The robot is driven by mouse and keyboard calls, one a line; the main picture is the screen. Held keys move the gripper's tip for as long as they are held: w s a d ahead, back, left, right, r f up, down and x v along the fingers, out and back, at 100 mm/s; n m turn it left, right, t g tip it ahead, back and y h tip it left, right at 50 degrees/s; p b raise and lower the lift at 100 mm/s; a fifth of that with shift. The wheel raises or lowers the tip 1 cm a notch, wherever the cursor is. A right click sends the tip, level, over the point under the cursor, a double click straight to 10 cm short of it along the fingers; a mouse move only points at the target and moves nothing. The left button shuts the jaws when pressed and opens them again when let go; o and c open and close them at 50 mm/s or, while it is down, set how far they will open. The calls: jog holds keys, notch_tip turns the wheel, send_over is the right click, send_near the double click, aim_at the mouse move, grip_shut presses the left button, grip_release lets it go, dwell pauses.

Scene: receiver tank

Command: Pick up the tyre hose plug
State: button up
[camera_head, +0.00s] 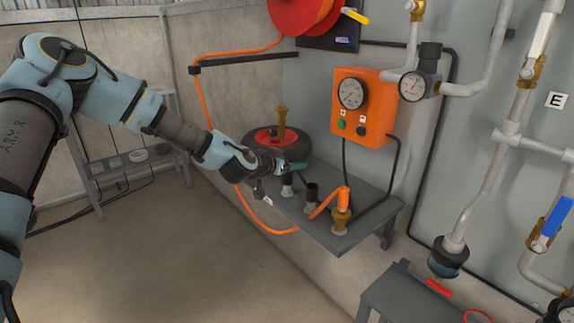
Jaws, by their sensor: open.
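An orange hose (264,225) loops below the grey wall bench and rises to an orange plug (343,197). That plug sits upright on a brass fitting (341,221) near the bench's front right corner. A black tyre with a red hub (263,137) lies at the bench's back left, with an upright brass fitting (282,120) at it. I cannot tell for sure which part is the tyre hose plug; the orange one fits best. My gripper (290,168) is open above the bench's left part, in front of the tyre and left of the orange plug.
The grey bench (365,205) also holds a black socket (311,192) and another one (287,184) close under my gripper. An orange gauge box (362,105) hangs above, its black cables reaching down to the bench. Pipes with valves line the right wall. The floor (170,250) is clear.

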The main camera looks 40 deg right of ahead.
jog(key=shift+d+f, duration=0.15)
jog(key=shift+d, duration=0.1)
grip_shut()
dwell(0.4)
